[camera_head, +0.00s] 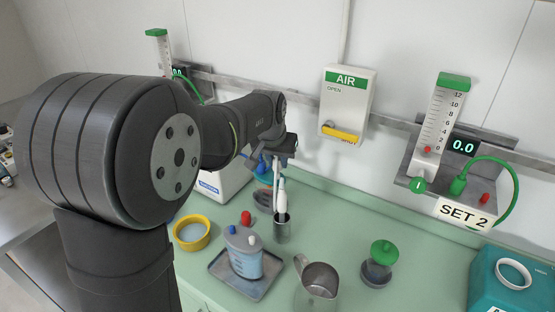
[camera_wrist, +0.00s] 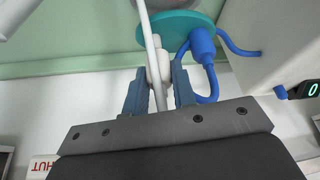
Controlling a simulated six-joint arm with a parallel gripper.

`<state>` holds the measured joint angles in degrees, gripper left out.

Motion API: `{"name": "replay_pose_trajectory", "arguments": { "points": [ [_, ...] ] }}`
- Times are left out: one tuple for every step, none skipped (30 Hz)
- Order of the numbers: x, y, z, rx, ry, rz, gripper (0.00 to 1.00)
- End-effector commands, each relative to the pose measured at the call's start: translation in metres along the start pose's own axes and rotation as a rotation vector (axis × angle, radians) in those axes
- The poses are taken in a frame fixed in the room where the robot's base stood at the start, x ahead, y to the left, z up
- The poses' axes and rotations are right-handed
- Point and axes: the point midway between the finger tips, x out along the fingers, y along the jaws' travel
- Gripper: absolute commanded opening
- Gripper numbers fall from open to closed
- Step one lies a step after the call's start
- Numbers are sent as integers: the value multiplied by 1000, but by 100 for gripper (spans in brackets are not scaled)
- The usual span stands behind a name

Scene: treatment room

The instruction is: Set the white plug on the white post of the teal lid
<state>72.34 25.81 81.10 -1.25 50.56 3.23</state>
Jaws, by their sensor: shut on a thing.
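My gripper (camera_wrist: 158,82) is shut on the white plug (camera_wrist: 153,74), with a thin pale tube running past it in the wrist view. The teal lid (camera_wrist: 180,20) lies just beyond the fingertips. A second white piece beside the plug (camera_wrist: 165,66) may be the lid's white post; I cannot tell whether they touch. A blue elbow plug (camera_wrist: 202,42) with a blue hose stands on the lid. In the head view my gripper (camera_head: 272,158) is at the back of the counter, where the lid is mostly hidden and blue fittings (camera_head: 262,168) show.
A metal cup (camera_head: 282,234) with white-and-blue sticks stands in front of my gripper. A white box (camera_head: 222,186) is to its left. Nearer are a yellow-rimmed dish (camera_head: 193,246), a tray (camera_head: 262,290) with a bottle, a metal jug (camera_head: 318,288) and a green-capped jar (camera_head: 376,272).

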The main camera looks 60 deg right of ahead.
Motion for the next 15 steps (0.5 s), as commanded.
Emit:
{"name": "replay_pose_trajectory", "arguments": {
  "points": [
    [0,0,0,0,0,0,3],
    [0,0,0,0,0,0,3],
    [0,0,0,0,0,0,3],
    [0,0,0,0,0,0,3],
    [0,0,0,0,0,0,3],
    [0,0,0,0,0,0,3],
    [1,0,0,0,0,0,3],
    [1,0,0,0,0,0,3],
    [2,0,1,0,0,0,3],
    [2,0,1,0,0,0,3],
    [3,0,1,0,0,0,3],
    [4,0,2,0,0,0,3],
    [5,0,2,0,0,0,3],
    [6,0,2,0,0,0,3],
    [6,0,3,0,-1,0,3]
  ]
}}
